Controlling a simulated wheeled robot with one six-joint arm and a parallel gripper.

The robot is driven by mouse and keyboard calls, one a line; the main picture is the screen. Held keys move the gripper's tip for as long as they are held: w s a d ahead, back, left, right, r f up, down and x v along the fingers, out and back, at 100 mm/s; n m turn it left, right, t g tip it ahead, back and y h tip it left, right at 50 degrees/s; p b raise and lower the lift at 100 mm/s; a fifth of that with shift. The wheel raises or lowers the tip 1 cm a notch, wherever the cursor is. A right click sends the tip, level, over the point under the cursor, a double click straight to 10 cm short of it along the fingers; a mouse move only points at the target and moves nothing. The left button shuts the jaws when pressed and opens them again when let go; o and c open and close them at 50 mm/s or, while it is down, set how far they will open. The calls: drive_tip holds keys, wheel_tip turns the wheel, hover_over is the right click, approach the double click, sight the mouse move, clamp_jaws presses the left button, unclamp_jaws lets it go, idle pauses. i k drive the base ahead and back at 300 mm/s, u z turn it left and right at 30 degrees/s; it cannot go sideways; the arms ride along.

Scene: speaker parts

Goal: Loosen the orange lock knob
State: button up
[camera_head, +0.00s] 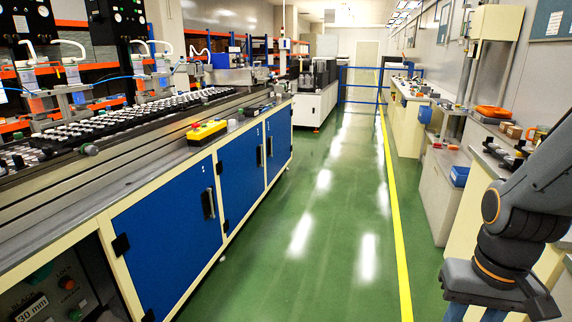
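The orange lock knob (67,283) is in the lower left corner, on a dark panel (50,298) recessed under the long bench. It is small and orange-red, with white lettering that seems to read "LOCK" just above it. How far it is turned is too small to tell. A white "30 mm" label (31,307) is to its lower left, and a small green knob (75,314) is below it. My arm (512,232) shows at the right edge, far across the picture from the panel.
The long bench (139,166) with blue cabinet doors (168,232) runs along the left, carrying trays of small parts (120,112) and a yellow control box (207,131) with a red button. A green floor aisle (325,200) with a yellow line (393,190) is clear. Side counters (440,190) stand at right.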

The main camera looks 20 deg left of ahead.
sight(68, 284)
drive_tip(key=u, duration=0.55)
drive_tip(key=i, duration=1.15)
drive_tip(key=u, duration=1.75)
drive_tip(key=i, duration=0.8)
drive_tip(key=u, duration=0.65)
